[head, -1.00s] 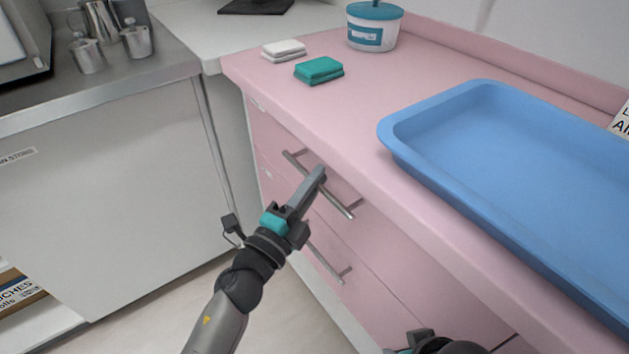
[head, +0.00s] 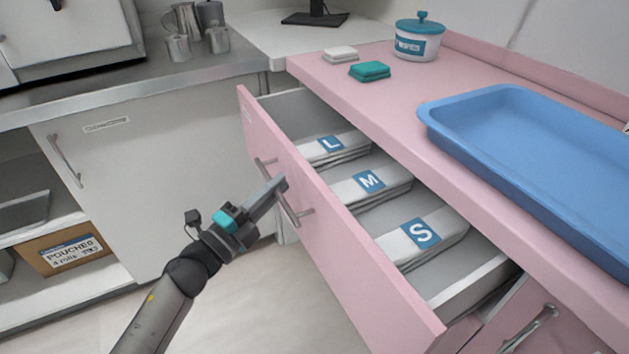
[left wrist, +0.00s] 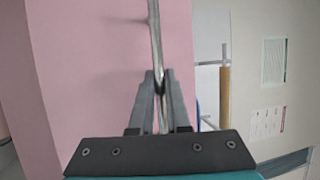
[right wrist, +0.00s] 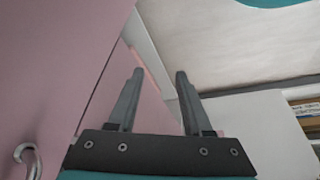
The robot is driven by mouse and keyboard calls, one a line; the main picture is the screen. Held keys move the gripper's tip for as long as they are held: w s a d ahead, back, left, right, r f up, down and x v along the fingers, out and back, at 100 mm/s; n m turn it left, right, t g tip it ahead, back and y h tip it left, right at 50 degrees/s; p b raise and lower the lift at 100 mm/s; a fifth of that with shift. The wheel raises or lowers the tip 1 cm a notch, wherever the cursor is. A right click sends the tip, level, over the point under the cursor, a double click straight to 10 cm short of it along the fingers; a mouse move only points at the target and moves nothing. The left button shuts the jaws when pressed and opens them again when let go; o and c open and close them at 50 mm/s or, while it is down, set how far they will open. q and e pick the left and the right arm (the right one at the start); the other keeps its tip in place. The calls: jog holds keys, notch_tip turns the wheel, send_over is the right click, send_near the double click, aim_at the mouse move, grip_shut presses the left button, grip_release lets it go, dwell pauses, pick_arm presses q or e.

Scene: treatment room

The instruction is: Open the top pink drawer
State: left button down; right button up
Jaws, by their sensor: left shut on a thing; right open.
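The top pink drawer (head: 335,235) stands well out from the pink cabinet in the head view. Inside it lie folded white packs labelled L (head: 330,146), M (head: 370,182) and S (head: 420,234). My left gripper (head: 277,186) is shut on the drawer's metal bar handle (head: 290,208). In the left wrist view the handle bar (left wrist: 154,35) runs between the left fingertips (left wrist: 160,84), in front of the pink drawer face. My right gripper (right wrist: 158,75) is open and empty in the right wrist view, near a pink front. It does not show in the head view.
A blue tray (head: 470,150), a white tub with teal lid (head: 418,46), a green folded cloth (head: 369,71) and a white one (head: 340,52) rest on the pink counter. A grey cabinet (head: 150,190) with open shelves stands left. Floor shows between them.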

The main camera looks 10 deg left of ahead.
pick_arm(q)
jog(key=s+a, duration=0.5)
jog(key=a, duration=0.2)
jog(key=shift+s+a+p, duration=0.3)
jog(key=shift+a, duration=0.1)
pick_arm(e)
jog(key=shift+s+f, duration=0.1)
jog(key=shift+f, duration=0.75)
pick_arm(q)
jog(key=shift+f, duration=0.1)
jog(key=c, duration=0.9)
grip_release()
jog(key=p+v, duration=0.2)
jog(key=v, duration=1.3)
jog(key=shift+s, duration=0.15)
pick_arm(e)
jog(key=shift+g, duration=0.6)
jog(key=f, duration=0.1)
jog(key=s+f, duration=0.1)
jog(key=f, duration=0.3)
jog(key=shift+s+d, duration=0.1)
jog(key=shift+s, duration=0.25)
